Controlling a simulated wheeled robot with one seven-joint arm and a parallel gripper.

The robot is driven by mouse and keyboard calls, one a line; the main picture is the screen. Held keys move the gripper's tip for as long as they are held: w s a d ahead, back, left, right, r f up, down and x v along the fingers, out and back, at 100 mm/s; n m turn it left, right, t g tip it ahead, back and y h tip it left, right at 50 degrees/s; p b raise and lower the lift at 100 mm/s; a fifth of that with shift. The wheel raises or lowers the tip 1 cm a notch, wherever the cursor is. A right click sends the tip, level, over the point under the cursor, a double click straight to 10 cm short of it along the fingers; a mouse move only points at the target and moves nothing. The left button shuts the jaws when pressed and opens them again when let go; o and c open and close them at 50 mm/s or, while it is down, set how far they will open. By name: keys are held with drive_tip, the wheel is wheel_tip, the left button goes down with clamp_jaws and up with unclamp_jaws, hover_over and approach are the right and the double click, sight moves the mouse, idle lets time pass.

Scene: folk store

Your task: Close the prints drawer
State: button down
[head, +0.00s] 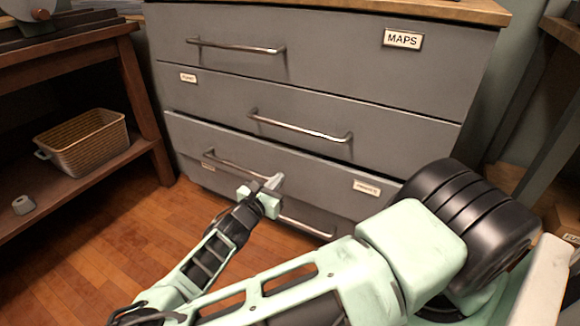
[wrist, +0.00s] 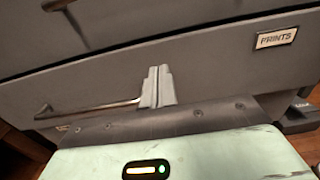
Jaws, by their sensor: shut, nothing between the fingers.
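The prints drawer (head: 310,176) is the third drawer down in a grey cabinet. Its front appears to stand out slightly from the drawers above and below. My gripper (head: 274,183) is shut and empty in front of this drawer. In the wrist view the shut fingers (wrist: 157,88) are at the right end of the handle (wrist: 90,107). Whether they touch the drawer front I cannot tell.
The MAPS drawer (head: 330,50) and another drawer (head: 220,98) above the prints drawer look shut. A bottom drawer's handle (head: 308,228) shows below. A wooden shelf unit (head: 80,187) with a wicker basket (head: 85,143) stands at left. Wooden floor (head: 120,240) is clear between.

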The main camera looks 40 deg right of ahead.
sight(297, 157)
drive_tip(key=b+x, duration=0.3)
drive_tip(key=x, duration=0.6)
drive_tip(key=shift+f, duration=0.15)
drive_tip(key=shift+d, duration=0.1)
drive_tip(key=shift+w+d+r+p, duration=0.1)
drive_tip(key=shift+d+r+p, duration=0.1)
drive_tip(key=shift+d+p, duration=0.1)
drive_tip(key=shift+p+x, duration=0.85)
drive_tip(key=shift+x, duration=0.35)
drive_tip(key=shift+w+d, duration=0.15)
drive_tip(key=shift+d, duration=0.1)
